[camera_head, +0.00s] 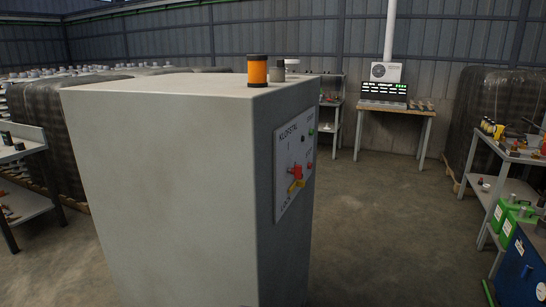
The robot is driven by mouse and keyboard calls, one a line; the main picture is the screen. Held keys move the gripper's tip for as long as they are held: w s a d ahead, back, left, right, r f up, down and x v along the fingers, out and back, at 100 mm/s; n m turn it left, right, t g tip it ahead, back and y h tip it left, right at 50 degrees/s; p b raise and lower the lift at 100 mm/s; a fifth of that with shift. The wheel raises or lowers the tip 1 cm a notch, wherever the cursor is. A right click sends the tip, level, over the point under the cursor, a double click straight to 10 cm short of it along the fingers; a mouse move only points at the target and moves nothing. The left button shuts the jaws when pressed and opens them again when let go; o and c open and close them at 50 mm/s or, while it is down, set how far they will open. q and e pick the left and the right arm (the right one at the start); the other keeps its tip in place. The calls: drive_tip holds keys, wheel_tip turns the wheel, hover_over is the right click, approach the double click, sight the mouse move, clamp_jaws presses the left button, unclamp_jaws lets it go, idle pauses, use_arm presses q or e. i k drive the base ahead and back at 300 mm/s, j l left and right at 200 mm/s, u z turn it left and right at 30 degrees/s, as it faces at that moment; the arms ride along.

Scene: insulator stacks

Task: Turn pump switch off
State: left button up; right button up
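A large grey cabinet (165,190) stands close in front of me. On its right-hand side face is a white control panel (284,165). The panel carries a red and yellow rotary switch (295,178), with small green and red buttons beside it. I cannot tell whether the switch is on or off, and the panel shows at a steep angle. Neither of my grippers is in view.
An orange and black cylinder (257,72) and a smaller grey one (277,72) sit on the cabinet top. A wooden table (396,109) with equipment stands at the back. Shelves (520,152) stand at the right. The floor (385,235) right of the cabinet is clear.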

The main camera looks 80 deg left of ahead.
sight(297, 172)
drive_tip(key=u, duration=2.6)
